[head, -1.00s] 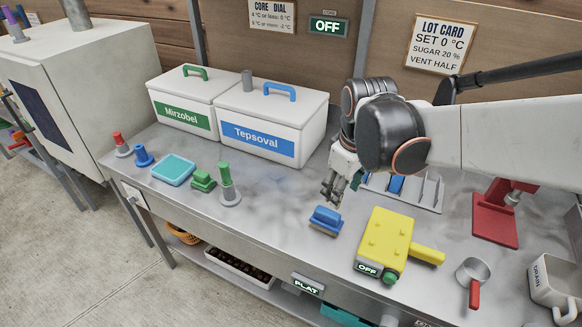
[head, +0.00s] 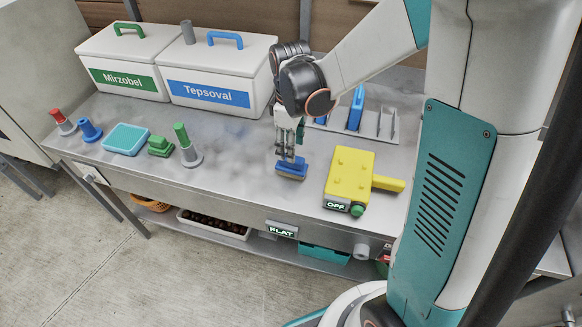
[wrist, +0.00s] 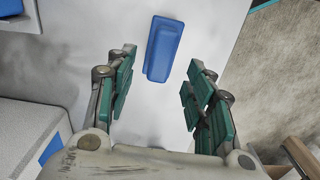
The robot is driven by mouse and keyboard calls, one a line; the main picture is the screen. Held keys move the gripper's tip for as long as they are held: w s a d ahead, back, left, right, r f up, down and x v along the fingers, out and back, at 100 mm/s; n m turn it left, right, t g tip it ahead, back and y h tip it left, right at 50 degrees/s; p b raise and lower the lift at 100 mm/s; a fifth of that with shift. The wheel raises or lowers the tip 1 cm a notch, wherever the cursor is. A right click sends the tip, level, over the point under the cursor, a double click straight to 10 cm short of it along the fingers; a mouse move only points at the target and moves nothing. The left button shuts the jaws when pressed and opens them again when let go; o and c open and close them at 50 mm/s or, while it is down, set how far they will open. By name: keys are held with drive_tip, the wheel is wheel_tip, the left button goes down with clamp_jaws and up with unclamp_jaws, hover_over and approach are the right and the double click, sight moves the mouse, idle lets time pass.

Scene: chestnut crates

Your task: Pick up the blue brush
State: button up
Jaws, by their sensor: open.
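The blue brush (head: 291,168) lies on the metal bench, its blue handle up and a tan bristle edge below. In the wrist view the blue brush (wrist: 164,48) lies just beyond the fingertips, centred a little left of the middle of the gap. My gripper (head: 289,153) points down right at the brush in the head view and partly overlaps its top edge. In the wrist view my gripper (wrist: 160,85) is open, with green-padded fingers wide apart and nothing between them. I cannot tell whether a finger touches the brush.
A yellow device (head: 350,172) with a handle stands close right of the brush. A rack (head: 377,122) is behind it. The white Tepsoval box (head: 215,112) and a green brush (head: 160,146) are to the left. Bench left of the brush is clear.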

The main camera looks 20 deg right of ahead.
sight(292, 166)
drive_tip(key=shift+s+d+f+b, duration=0.1)
drive_tip(key=shift+f+b, duration=0.55)
drive_tip(key=shift+f, duration=0.85)
drive_tip(key=shift+s+f+b, duration=0.1)
drive_tip(key=shift+f+b, duration=0.55)
drive_tip(key=shift+f, duration=0.8)
drive_tip(key=shift+c, duration=0.5)
clamp_jaws()
